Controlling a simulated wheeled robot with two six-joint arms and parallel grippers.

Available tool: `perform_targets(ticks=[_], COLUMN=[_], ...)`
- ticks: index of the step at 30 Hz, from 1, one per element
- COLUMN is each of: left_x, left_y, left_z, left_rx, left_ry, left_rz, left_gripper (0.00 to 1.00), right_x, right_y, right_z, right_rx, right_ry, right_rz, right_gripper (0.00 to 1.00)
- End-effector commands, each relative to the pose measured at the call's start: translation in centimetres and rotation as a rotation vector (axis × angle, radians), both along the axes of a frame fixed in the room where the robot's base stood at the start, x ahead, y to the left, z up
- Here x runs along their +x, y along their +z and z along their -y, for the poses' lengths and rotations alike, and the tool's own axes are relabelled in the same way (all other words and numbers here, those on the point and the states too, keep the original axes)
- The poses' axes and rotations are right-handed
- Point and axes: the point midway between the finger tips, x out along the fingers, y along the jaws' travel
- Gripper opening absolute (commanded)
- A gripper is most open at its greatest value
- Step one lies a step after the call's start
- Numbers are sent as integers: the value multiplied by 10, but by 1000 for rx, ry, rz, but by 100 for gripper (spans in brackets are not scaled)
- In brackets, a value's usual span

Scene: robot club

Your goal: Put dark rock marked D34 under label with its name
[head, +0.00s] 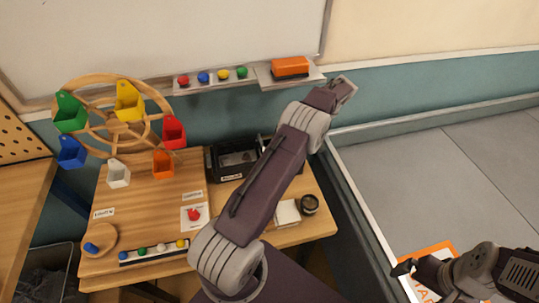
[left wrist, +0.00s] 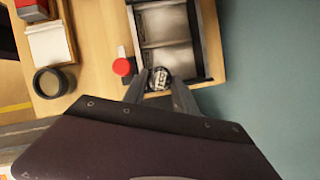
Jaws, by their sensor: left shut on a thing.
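In the left wrist view a small dark rock (left wrist: 160,75) with pale markings sits between the fingertips of my left gripper (left wrist: 160,83), which is shut on it. The marking is too small to read. The rock appears over the near end of a black tray (left wrist: 131,30) with pale-floored compartments. The tray (head: 209,165) also shows in the head view, partly behind my left arm. A small white label (head: 231,178) is on its front, unreadable. The left fingertips are not clear in the head view. My right gripper (head: 402,268) is at the lower right, its jaws unclear.
A red round knob (left wrist: 123,66) stands beside the tray. A black round container (head: 309,204) and white pad (head: 287,212) are at the desk's right. A wooden wheel with coloured bins (head: 127,128) stands at the left. A red button (head: 194,215) sits in front.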

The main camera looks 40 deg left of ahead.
Motion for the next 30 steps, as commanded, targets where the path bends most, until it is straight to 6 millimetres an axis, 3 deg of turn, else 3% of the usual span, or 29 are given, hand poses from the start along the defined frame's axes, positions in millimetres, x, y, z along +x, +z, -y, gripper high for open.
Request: perform_targets(ticks=[9,17,24,30], left_x=[-31,-38,-56,-57], left_y=[-32,-39,-63,-67], left_z=[-54,-66,-96,-99], left_rx=[1,1,1,1], left_ry=[2,0,1,-1], left_rz=[-1,0,-1,2], left_gripper=[0,0,0,0], right_x=[0,0,0,0], right_y=[-6,-6,-7,-7], right_z=[0,0,0,0], right_rx=[0,0,0,0], right_ry=[0,0,0,0], right_rz=[0,0,0,0], right_gripper=[100,100,100,100])
